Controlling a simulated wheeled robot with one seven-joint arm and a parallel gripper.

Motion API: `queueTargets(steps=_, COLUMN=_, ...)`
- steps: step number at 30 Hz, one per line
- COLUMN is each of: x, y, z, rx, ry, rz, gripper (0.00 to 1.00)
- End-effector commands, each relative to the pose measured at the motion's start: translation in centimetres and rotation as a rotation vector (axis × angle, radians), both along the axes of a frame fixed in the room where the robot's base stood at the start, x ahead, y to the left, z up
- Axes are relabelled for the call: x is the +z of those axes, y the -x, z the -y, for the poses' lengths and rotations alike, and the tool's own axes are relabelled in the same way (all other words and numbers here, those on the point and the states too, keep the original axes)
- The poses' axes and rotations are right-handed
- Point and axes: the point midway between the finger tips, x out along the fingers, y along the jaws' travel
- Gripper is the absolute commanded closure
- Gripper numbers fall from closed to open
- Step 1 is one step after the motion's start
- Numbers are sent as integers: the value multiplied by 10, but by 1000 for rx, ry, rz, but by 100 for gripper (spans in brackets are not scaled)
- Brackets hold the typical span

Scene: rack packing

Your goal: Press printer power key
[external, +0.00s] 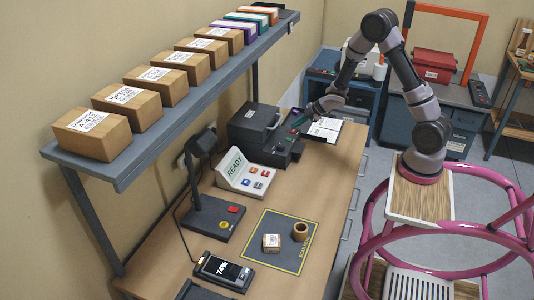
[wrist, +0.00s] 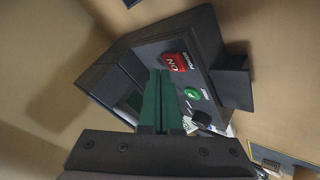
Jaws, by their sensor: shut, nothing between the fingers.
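The printer (external: 250,124) is a dark grey box at the back of the desk. It fills the middle of the wrist view (wrist: 125,60). Its panel has a red power key (wrist: 174,62), with white lettering that appears to read ON, and a round green button (wrist: 192,94) below it. My gripper (external: 298,119) is at the printer's right side. Its two green fingers (wrist: 160,76) are shut together with nothing between them. In the wrist view their tips lie just left of the red key; I cannot tell whether they touch the printer.
A sign panel reading READY (external: 243,176) with coloured buttons stands before the printer. A lamp-like stand (external: 212,216) is nearer. A shelf (external: 150,148) with boxes overhangs the left side. A dark mat (external: 278,243) carries a small box and a ring.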

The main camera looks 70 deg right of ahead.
Motion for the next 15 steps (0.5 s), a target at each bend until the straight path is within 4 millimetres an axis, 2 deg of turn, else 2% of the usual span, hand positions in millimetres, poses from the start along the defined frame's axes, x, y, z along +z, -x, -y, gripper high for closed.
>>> queueTargets(steps=5, x=8, y=-1, z=0, rx=1, ry=0, rz=3, gripper=100)
queueTargets(steps=15, x=42, y=0, z=0, rx=-1, ry=0, rz=3, gripper=100)
